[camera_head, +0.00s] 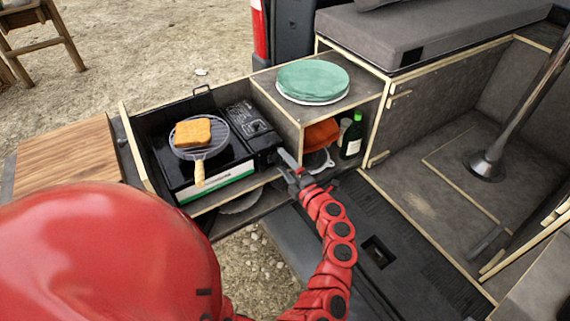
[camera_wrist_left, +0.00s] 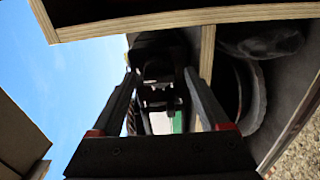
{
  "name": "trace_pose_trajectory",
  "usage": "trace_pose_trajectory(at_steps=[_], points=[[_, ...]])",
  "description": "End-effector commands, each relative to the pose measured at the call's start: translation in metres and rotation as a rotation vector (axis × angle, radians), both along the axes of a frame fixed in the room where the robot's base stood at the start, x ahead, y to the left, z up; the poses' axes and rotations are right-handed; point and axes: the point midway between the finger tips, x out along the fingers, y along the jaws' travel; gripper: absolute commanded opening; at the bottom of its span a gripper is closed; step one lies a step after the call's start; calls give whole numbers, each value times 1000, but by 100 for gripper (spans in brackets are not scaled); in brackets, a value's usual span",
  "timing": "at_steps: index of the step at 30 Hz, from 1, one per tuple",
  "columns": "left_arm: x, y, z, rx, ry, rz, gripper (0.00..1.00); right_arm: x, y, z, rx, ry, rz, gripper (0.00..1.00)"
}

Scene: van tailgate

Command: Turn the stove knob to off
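The black portable stove (camera_head: 248,122) sits in the pull-out kitchen unit at the van's tailgate. A round grill pan (camera_head: 203,153) with a slice of toast (camera_head: 193,132) is on its left part. I cannot make out the knob clearly in the head view. My left gripper (camera_head: 288,160) is just right of the stove's control end, below the shelf corner. In the left wrist view the two fingers of my left gripper (camera_wrist_left: 160,95) are apart, with the dark end of the stove (camera_wrist_left: 158,45) beyond them; the knob's setting is too dark to read. My right gripper does not show.
A wooden cubby (camera_head: 291,130) with green plates (camera_head: 312,80) on top stands close by the gripper. It holds an orange cloth (camera_head: 321,134) and a green bottle (camera_head: 353,136). A wooden board (camera_head: 66,160) is at the left. The van floor at right is mostly clear.

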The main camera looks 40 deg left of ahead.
Motion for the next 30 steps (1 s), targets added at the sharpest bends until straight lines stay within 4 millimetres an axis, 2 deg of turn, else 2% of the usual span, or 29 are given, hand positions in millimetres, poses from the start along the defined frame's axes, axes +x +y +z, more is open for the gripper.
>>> trace_pose_trajectory(at_steps=[5, 8, 11, 24, 30], points=[[0, -1, 0, 0, -1, -1, 79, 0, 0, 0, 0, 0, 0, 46], [-3, -9, -1, -1, -1, -2, 79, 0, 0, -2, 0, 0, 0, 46], [-9, -25, -2, -2, 0, -5, 79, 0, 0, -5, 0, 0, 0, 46], [-52, -129, -2, -2, 2, -6, 79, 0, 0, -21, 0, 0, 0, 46], [-63, -154, -1, -1, 0, -2, 79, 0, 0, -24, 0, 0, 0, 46]])
